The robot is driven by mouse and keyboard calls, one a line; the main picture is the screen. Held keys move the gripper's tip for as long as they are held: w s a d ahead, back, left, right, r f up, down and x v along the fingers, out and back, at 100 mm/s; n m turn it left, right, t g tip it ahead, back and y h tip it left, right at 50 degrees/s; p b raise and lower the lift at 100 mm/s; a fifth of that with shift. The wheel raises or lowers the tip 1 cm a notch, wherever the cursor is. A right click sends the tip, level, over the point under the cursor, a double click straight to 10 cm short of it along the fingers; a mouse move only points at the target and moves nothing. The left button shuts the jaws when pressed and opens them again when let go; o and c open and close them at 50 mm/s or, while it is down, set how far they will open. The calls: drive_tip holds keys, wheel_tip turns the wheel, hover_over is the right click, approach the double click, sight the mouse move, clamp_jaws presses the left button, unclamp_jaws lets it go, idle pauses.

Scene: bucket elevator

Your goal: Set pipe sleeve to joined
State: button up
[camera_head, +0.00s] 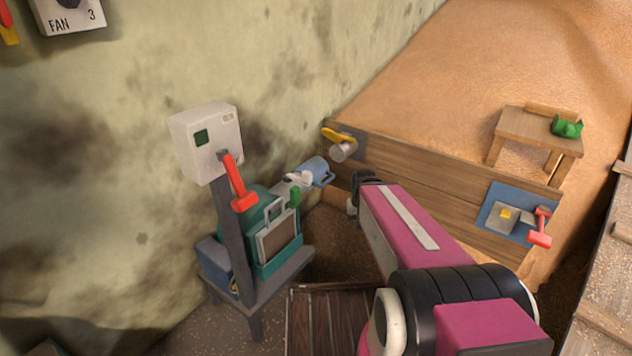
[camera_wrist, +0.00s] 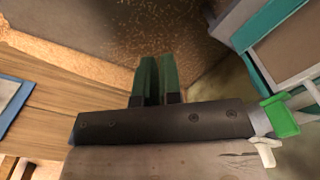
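In the head view, a blue sleeve with a handle (camera_head: 316,172), which I take to be the pipe sleeve, sits at the end of the grey pipe (camera_head: 282,188) from the green machine (camera_head: 262,216). A short metal pipe stub (camera_head: 343,151) sticks out of the wooden wall, to the sleeve's upper right; I cannot tell whether they touch. My gripper (camera_head: 354,205) is right of and below the sleeve, apart from it. In the wrist view its dark green fingers (camera_wrist: 159,62) are together with nothing between them. The sleeve cannot be made out there.
A green lever (camera_head: 295,195) hangs at the machine's pipe; it also shows in the wrist view (camera_wrist: 281,116). A yellow lever (camera_head: 337,135) tops the stub. A grey control box with a red lever (camera_head: 238,182) stands left. A wooden wall (camera_head: 430,172) holds back grain.

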drive_tip(key=o, duration=0.5)
drive_tip(key=shift+w+f, duration=0.1)
drive_tip(key=shift+w, duration=0.05)
drive_tip(key=shift+o, duration=0.2)
drive_tip(key=w+a+f+y, duration=0.3)
drive_tip(key=w+y, duration=0.1)
drive_tip(key=w, duration=0.2)
drive_tip(key=shift+w+a+m+t, duration=0.15)
drive_tip(key=shift+a+m+t, duration=0.15)
drive_tip(key=shift+m, duration=0.1)
drive_tip(key=m+t+y, duration=0.7)
drive_tip(key=t+y, duration=0.1)
drive_tip(key=t, duration=0.1)
approach(315, 176)
drive_tip(key=d+f, duration=0.3)
drive_tip(key=d, duration=0.1)
drive_tip(key=x, duration=0.9)
drive_tip(key=shift+a, duration=0.5)
clamp_jaws()
